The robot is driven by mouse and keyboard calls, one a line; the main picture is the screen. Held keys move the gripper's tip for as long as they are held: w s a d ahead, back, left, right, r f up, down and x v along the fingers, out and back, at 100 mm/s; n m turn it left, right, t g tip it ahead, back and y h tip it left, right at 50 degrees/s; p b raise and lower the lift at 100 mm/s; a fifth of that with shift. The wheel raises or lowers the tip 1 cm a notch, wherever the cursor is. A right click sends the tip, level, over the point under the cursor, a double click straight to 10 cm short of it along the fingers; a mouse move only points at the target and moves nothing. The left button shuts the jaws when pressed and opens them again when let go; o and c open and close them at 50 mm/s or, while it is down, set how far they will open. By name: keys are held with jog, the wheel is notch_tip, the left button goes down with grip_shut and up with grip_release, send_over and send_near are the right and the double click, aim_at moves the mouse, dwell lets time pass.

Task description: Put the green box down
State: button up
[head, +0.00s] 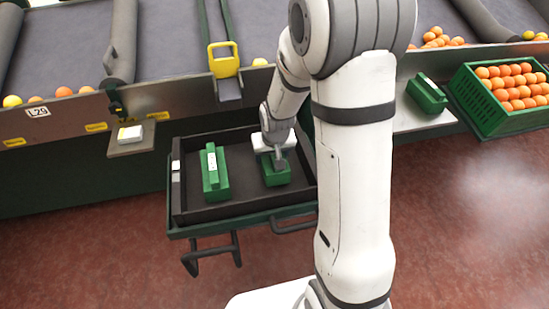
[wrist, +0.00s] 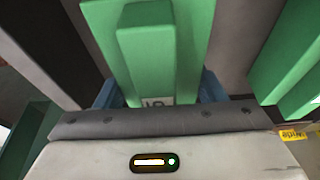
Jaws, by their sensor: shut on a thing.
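A green box (head: 276,172) is at my gripper (head: 278,155) over the right part of a dark tray (head: 245,205) in the head view. In the wrist view the same green box (wrist: 150,50) fills the middle, between blue fingers (wrist: 155,95), and my gripper is shut on it. A second green box (head: 214,172) with a white label stands in the left part of the tray, apart from the held one. Another green box edge (wrist: 290,55) shows at the right of the wrist view. Whether the held box touches the tray floor I cannot tell.
A third green box (head: 427,95) sits on a light shelf (head: 418,118) at the right. Beside it a green crate (head: 510,122) holds many oranges. A conveyor (head: 170,40) with a yellow handle piece (head: 223,62) runs behind. Bare tray floor shows between the two boxes.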

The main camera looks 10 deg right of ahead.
jog(key=shift+f, duration=0.75)
jog(key=shift+f, duration=0.15)
jog(key=o, duration=1.2)
